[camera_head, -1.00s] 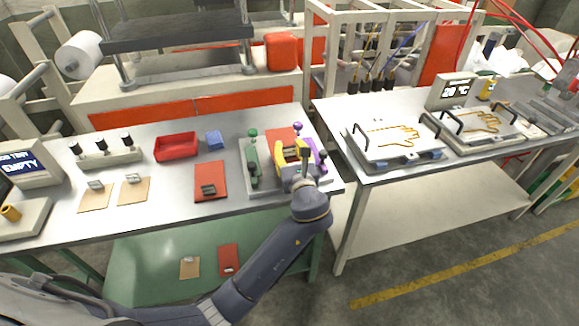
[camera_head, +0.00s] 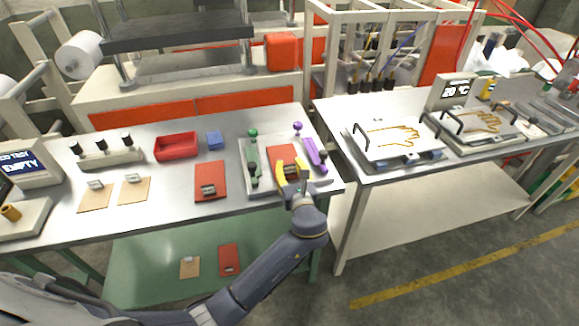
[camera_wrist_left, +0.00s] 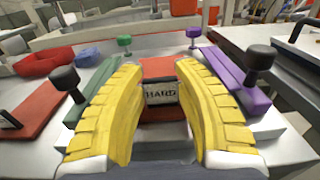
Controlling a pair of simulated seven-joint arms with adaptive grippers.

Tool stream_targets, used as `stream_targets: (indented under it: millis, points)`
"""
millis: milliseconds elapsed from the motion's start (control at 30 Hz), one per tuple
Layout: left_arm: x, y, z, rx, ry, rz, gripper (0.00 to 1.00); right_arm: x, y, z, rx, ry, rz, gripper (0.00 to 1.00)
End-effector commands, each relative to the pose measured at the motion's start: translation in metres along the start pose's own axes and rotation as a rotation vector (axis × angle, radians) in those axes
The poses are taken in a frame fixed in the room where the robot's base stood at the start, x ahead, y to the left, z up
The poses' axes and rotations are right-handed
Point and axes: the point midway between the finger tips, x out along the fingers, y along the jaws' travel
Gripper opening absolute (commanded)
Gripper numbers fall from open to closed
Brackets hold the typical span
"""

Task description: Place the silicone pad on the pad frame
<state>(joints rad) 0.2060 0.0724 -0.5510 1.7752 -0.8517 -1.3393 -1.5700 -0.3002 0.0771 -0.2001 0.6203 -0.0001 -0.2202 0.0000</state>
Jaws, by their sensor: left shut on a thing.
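The red silicone pad (camera_head: 282,152) has a dark grip block marked HARD, which shows between my fingers in the left wrist view (camera_wrist_left: 160,94). The pad frame (camera_head: 247,190) is a grey plate with a green clamp bar (camera_head: 252,163) on the left and a purple one (camera_head: 315,155) on the right. The pad is over the frame, between the bars; I cannot tell whether it touches the plate. My fingers hide part of the pad. My right gripper is not in view.
Another red pad (camera_head: 210,178) with a block lies left of the frame. A second table (camera_head: 350,183) with hand-outline plates stands to the right.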

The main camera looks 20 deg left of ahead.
Motion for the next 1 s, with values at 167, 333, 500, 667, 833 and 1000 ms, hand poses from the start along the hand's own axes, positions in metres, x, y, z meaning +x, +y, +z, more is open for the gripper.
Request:
stream_targets:
  millis: [167, 333, 500, 667, 833, 1000]
  points:
    - [0.0, 0.0, -0.001, 0.0, -0.001, 0.001, 0.0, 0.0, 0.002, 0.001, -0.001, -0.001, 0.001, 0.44]
    - [0.0, 0.0, -0.002, 0.0, 0.0, 0.0, 0.46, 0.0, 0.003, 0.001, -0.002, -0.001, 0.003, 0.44]
    - [0.0, 0.0, -0.002, 0.0, 0.0, 0.001, 0.55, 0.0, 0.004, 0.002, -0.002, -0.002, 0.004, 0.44]
    - [0.0, 0.0, -0.001, 0.0, 0.0, 0.001, 0.55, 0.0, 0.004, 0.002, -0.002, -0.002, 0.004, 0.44]
    - [-0.009, 0.0, 0.0, -0.001, 0.001, -0.001, 0.55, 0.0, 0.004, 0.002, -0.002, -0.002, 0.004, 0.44]
    - [-0.037, 0.0, -0.001, -0.002, 0.004, 0.0, 0.55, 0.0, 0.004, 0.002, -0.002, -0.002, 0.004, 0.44]
